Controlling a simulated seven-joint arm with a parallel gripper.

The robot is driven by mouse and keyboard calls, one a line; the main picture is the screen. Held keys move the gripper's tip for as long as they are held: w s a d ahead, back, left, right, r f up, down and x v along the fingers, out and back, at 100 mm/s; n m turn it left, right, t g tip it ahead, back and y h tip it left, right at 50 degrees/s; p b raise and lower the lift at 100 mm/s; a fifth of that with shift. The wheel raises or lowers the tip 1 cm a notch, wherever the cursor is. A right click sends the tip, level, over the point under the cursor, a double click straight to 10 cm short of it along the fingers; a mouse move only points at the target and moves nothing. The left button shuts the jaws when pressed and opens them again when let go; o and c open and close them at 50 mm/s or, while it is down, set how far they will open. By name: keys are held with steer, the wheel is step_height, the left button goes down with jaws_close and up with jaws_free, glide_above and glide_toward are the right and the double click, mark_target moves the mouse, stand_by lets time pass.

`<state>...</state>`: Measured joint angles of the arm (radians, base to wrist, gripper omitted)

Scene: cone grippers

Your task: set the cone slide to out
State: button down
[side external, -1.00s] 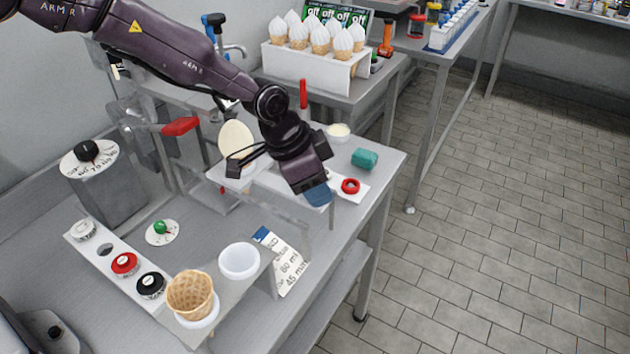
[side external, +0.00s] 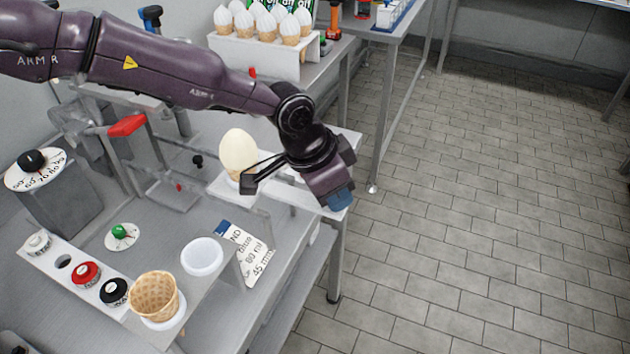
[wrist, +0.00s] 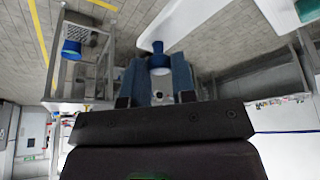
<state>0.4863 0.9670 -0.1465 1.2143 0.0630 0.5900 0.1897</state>
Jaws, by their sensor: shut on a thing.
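My gripper (side external: 340,200) is at the bench's right edge, its blue fingers pointing down. In the wrist view my gripper (wrist: 155,82) has its two blue fingers on either side of a blue knob (wrist: 158,60). The knob is joined to a long white bar (wrist: 185,22), which appears to be the cone slide. In the side view a white strip (side external: 225,186) shows left of my wrist, partly hidden by it. A pale egg-shaped top (side external: 238,150) stands over it. Any marking for the slide's position is not readable.
A black-knobbed dial (side external: 32,165) and a green knob (side external: 119,231) are at left. A cone rack (side external: 255,55) stands behind. The floor at right is clear.

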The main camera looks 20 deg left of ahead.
steer(key=shift+d, duration=0.3)
steer(key=c, duration=1)
jaws_free()
steer(key=shift+o, duration=0.2)
steer(key=shift+a, duration=0.1)
steer(key=shift+r, duration=0.15)
steer(key=v, duration=1.2)
steer(key=shift+s+a+r, duration=0.15)
steer(key=shift+a+r, duration=0.05)
steer(key=shift+r, duration=0.05)
